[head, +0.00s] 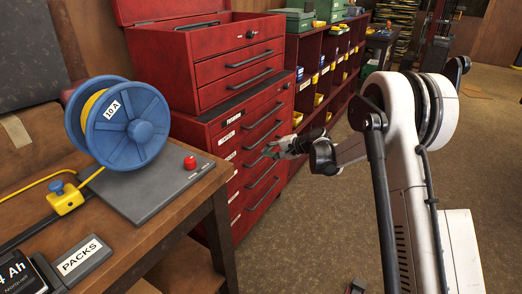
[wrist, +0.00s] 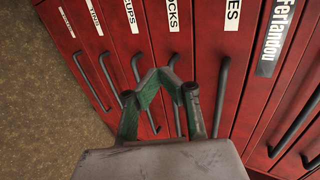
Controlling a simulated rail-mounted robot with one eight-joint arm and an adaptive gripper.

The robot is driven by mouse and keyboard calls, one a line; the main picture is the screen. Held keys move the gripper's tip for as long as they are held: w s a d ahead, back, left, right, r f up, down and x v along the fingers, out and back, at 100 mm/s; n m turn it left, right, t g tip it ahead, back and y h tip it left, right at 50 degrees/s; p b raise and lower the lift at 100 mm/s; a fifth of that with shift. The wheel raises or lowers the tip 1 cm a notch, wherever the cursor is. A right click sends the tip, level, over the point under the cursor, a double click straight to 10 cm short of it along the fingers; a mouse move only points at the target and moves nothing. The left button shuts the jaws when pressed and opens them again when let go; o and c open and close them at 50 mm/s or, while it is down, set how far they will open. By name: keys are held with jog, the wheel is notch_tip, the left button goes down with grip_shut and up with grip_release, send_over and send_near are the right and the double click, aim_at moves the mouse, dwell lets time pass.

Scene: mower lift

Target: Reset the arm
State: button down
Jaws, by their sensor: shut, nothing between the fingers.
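My gripper (head: 268,151) is in the middle of the head view, in front of the red drawer cabinet (head: 226,128). It points left toward the cabinet's drawers. In the wrist view its green-and-black fingers (wrist: 160,78) come together at the tips, with nothing between them. The drawer fronts with their dark handles (wrist: 225,90) lie behind the fingers. I cannot tell from these views how far the fingertips are from the handles. The drawers appear closed.
A wooden bench (head: 190,205) at the left holds a blue reel (head: 135,128), a red button (head: 190,162) and a PACKS box (head: 82,261). A red toolbox (head: 225,65) sits on the cabinet. Red shelves (head: 312,75) stand behind.

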jog(key=s+d+r+n+h+p, duration=0.15)
jog(key=s+d+r, duration=0.35)
jog(key=s+r, duration=0.55)
jog(key=s+d+r+n+h+p, duration=0.1)
jog(key=s+d+r+h, duration=0.25)
jog(key=s+r, duration=0.7)
jog(key=s+d+n+h+p, duration=0.1)
jog(key=s+d, duration=0.3)
jog(key=s, duration=0.6)
jog(key=s+d+r+n+h+p, duration=0.1)
jog(key=s+d, duration=0.3)
jog(key=s, duration=0.5)
jog(key=s+d+r+n+t+h+p, duration=0.1)
jog(key=s+d+h, duration=0.2)
jog(key=s, duration=0.7)
jog(key=shift+s+d, duration=0.3)
jog(key=shift+d, duration=0.25)
jog(key=shift+n, duration=0.25)
